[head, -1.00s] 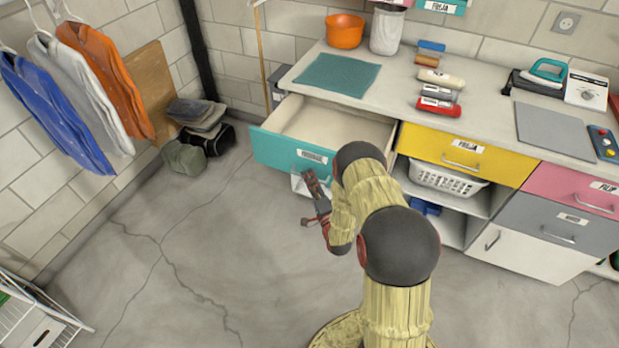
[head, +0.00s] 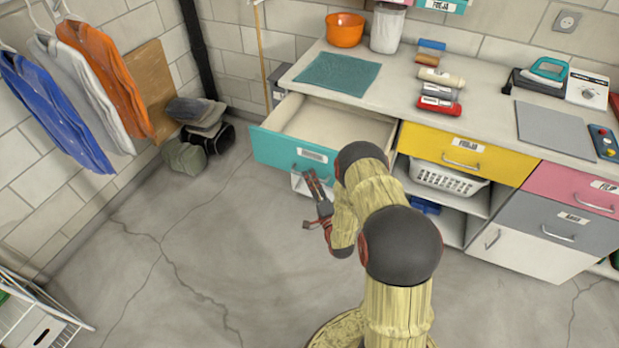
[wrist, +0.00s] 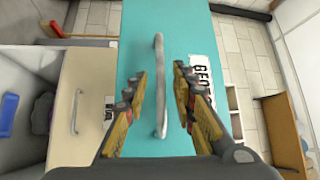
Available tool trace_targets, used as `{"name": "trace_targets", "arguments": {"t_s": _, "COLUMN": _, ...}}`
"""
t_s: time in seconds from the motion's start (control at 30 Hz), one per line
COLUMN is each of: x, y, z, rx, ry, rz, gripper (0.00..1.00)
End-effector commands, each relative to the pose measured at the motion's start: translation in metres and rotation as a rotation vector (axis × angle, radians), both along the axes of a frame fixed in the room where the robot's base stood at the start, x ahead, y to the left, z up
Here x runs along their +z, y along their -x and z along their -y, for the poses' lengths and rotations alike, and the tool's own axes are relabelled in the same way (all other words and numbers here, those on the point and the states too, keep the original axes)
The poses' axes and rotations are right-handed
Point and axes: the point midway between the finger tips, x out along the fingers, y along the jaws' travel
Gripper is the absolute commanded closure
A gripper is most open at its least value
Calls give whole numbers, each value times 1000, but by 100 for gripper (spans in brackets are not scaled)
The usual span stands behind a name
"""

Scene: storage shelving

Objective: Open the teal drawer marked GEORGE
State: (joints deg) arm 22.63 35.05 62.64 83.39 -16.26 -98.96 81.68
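The teal drawer (head: 275,146) is pulled well out of the counter, and its inside looks empty. Its white label (head: 312,155) is on the front; in the wrist view the label (wrist: 198,65) reads "GEO", with the rest hidden by a finger. The bar handle (wrist: 161,90) shows in the wrist view. My gripper (head: 312,178) is just in front of the drawer front. In the wrist view my gripper (wrist: 160,82) is open, one finger on each side of the handle, with gaps between fingers and bar.
A yellow drawer (head: 480,158) is shut to the right, above a shelf with a white basket (head: 447,178). A white-fronted drawer or door (wrist: 75,110) lies beside the teal one in the wrist view. The floor (head: 200,235) to the left is clear.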

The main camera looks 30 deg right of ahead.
Motion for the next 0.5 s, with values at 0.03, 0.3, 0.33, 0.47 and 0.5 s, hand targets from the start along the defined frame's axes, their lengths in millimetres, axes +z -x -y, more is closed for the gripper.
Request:
{"name": "trace_targets", "arguments": {"t_s": 0.03, "x": -2, "y": 9, "z": -1, "rx": -1, "ry": -1, "rz": -3, "gripper": 74}}
{"name": "trace_targets", "arguments": {"t_s": 0.3, "x": -10, "y": 64, "z": -6, "rx": -3, "ry": -2, "rz": -2, "gripper": 74}}
{"name": "trace_targets", "arguments": {"t_s": 0.33, "x": -11, "y": 69, "z": -7, "rx": -3, "ry": -2, "rz": -4, "gripper": 74}}
{"name": "trace_targets", "arguments": {"t_s": 0.47, "x": -14, "y": 89, "z": -9, "rx": -3, "ry": -2, "rz": -4, "gripper": 74}}
{"name": "trace_targets", "arguments": {"t_s": 0.5, "x": -14, "y": 93, "z": -9, "rx": -3, "ry": -2, "rz": -2, "gripper": 74}}
